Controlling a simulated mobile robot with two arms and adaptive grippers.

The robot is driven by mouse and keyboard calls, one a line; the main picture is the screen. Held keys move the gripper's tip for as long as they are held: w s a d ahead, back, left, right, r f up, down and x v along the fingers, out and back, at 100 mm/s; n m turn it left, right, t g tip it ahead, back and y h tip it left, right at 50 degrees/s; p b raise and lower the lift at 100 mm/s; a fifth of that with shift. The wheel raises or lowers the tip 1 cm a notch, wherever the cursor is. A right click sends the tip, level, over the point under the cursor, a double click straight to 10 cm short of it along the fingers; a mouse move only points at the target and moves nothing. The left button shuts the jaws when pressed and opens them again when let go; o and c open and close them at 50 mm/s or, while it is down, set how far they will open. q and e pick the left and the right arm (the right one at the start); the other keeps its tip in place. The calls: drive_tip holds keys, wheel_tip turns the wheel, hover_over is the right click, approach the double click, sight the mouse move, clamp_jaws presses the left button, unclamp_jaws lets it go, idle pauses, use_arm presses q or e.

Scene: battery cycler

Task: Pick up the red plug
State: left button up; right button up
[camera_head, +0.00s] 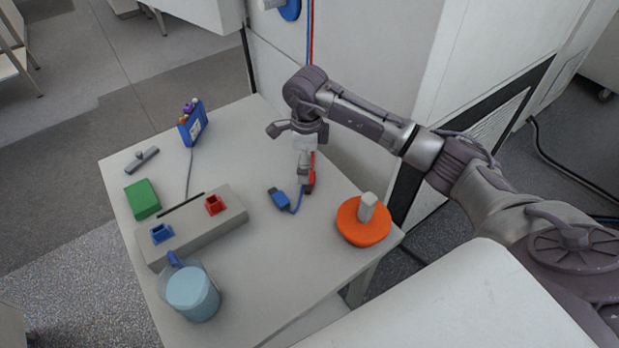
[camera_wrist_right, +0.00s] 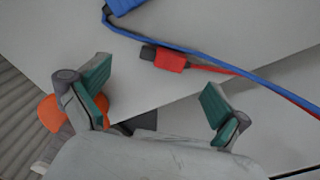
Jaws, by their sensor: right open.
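The red plug (camera_head: 310,183) lies on the white table near its back right edge, partly hidden behind my right gripper (camera_head: 304,172) in the head view. In the right wrist view the red plug (camera_wrist_right: 171,61) has a dark end, and a red cable leads right from it. My right gripper, in the wrist view (camera_wrist_right: 156,78), is open and empty. Its green-padded fingers stand apart, with the plug beyond the gap between their tips. The gripper hangs above the plug, apparently without touching it. My left gripper is not in view.
A blue plug (camera_head: 279,198) lies left of the red plug, and its blue cable (camera_wrist_right: 205,52) runs close above the red one. An orange disc with a grey block (camera_head: 362,232) stands to the right. A grey socket box (camera_head: 225,222) is at left. The middle table area is clear.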

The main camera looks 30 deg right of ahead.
sight(308, 188)
drive_tip(key=shift+f, duration=0.6)
drive_tip(key=shift+w+d+f, duration=0.1)
drive_tip(key=shift+f, duration=0.15)
drive_tip(key=f+p, duration=0.1)
drive_tip(key=f, duration=0.3)
drive_tip(key=shift+d+f+p, duration=0.1)
drive_tip(key=shift+d+p, duration=0.1)
drive_tip(key=shift+p, duration=0.15)
drive_tip(key=shift+f, duration=0.5)
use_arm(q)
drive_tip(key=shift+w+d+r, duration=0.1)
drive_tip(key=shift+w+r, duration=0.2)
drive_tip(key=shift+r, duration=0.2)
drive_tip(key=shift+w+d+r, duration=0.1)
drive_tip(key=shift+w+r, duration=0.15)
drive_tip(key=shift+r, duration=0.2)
use_arm(e)
drive_tip(key=c, duration=1.2)
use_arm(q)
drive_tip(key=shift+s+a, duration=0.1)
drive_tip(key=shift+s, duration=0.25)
use_arm(e)
drive_tip(key=shift+c, duration=0.3)
drive_tip(key=shift+r, duration=0.15)
